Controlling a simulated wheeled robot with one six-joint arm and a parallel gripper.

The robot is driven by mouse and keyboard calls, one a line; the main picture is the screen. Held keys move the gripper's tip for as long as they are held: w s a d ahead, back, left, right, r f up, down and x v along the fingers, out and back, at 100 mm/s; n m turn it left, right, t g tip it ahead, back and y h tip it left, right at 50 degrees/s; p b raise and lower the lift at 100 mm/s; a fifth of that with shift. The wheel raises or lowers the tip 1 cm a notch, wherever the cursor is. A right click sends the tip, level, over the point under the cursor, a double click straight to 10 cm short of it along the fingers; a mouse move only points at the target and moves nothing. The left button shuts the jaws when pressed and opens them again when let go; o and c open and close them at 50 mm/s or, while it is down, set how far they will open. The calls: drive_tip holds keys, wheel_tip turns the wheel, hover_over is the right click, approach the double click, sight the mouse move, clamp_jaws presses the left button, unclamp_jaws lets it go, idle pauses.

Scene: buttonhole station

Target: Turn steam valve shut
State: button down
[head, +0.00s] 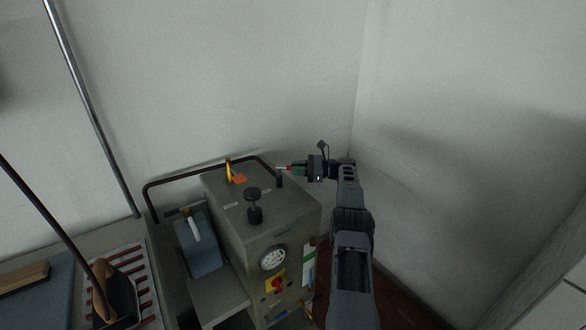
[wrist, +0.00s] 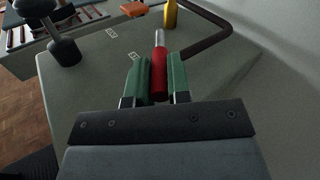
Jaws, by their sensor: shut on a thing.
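The grey-green machine (head: 224,229) stands in the corner, with what looks like the steam valve's lever on its top. The lever has a red sleeve (wrist: 159,76) and a silver end (wrist: 159,38); in the head view the red part (head: 290,168) is small, beside a short dark post (head: 279,181). My gripper (head: 298,168) reaches in from the right above the machine's back right corner. In the wrist view its green-padded fingers (wrist: 159,80) are shut on the red sleeve, one on each side.
A black knob (head: 253,200) stands upright on the machine top, near my arm. A yellow piece (head: 228,168) and an orange block (head: 239,179) are farther back. A dark rail (head: 172,184) runs behind. A gauge (head: 272,259) and red switch (head: 278,284) are on the front. The wall is close behind.

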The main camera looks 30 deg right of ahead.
idle(0.4)
drive_tip(key=c, duration=1.1)
unclamp_jaws()
drive_tip(key=shift+r, duration=0.1)
drive_tip(key=shift+r, duration=0.3)
wheel_tip(320, 180, up, 2)
drive_tip(key=shift+r+b, duration=0.25)
drive_tip(key=shift+b, duration=0.25)
drive_tip(key=s+a+r+b, duration=0.1)
drive_tip(key=s+r, duration=0.2)
drive_tip(key=s, duration=0.1)
drive_tip(key=s+a+r+b, duration=0.1)
drive_tip(key=s+a+r, duration=0.1)
drive_tip(key=s+r, duration=0.1)
drive_tip(key=s+a+r+b, duration=0.2)
drive_tip(key=s+r, duration=0.1)
drive_tip(key=s, duration=0.3)
drive_tip(key=shift+r, duration=0.35)
